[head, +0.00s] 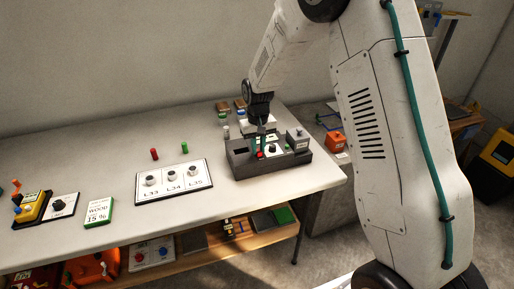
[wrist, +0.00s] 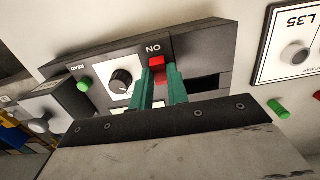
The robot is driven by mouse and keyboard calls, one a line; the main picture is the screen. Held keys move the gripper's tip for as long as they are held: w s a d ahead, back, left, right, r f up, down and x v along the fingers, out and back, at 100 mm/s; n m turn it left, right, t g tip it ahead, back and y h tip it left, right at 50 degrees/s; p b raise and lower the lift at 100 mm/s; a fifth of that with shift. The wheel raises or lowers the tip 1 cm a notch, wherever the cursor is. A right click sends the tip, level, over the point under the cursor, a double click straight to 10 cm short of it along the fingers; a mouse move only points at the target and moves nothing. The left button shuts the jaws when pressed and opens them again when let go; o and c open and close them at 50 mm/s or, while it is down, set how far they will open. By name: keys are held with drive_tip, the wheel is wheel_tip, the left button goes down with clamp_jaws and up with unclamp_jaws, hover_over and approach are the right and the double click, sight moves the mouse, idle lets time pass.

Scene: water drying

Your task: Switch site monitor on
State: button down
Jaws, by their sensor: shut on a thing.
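The site monitor (head: 243,163) is a dark grey box on the bench's right end. Its panel in the wrist view has a red switch (wrist: 156,64) beside the word ON, a black knob (wrist: 121,81) on a white plate and a green button (wrist: 84,85) marked READ. My gripper (wrist: 162,84) has its green fingers on either side of the red switch, shut on it. In the head view my gripper (head: 258,140) reaches down over the box and the red switch (head: 260,155) shows just below the fingers. The fingers partly hide the switch.
A white board (head: 173,184) with knobs marked L33, L34 and L35 lies left of the box, with red and green pegs behind it. A green-edged WOOD 15 % card (head: 99,211) and a yellow device (head: 31,207) lie farther left. The bench between is clear.

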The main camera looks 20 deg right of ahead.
sight(258, 151)
drive_tip(key=c, duration=1.4)
unclamp_jaws()
drive_tip(key=shift+o, duration=0.2)
drive_tip(key=shift+r, duration=0.1)
wheel_tip(258, 151, up, 8)
drive_tip(key=shift+w, duration=0.15)
drive_tip(key=shift+f, duration=0.2)
drive_tip(key=s+r, duration=0.5)
drive_tip(key=s, duration=0.8)
drive_tip(key=s+d+r+t, duration=0.1)
drive_tip(key=s+r, duration=0.5)
drive_tip(key=s, duration=0.7)
drive_tip(key=s+d+r, duration=0.1)
drive_tip(key=s+r, duration=0.4)
drive_tip(key=s, duration=0.8)
drive_tip(key=shift+d+r+t, duration=0.25)
drive_tip(key=shift+r+t, duration=0.05)
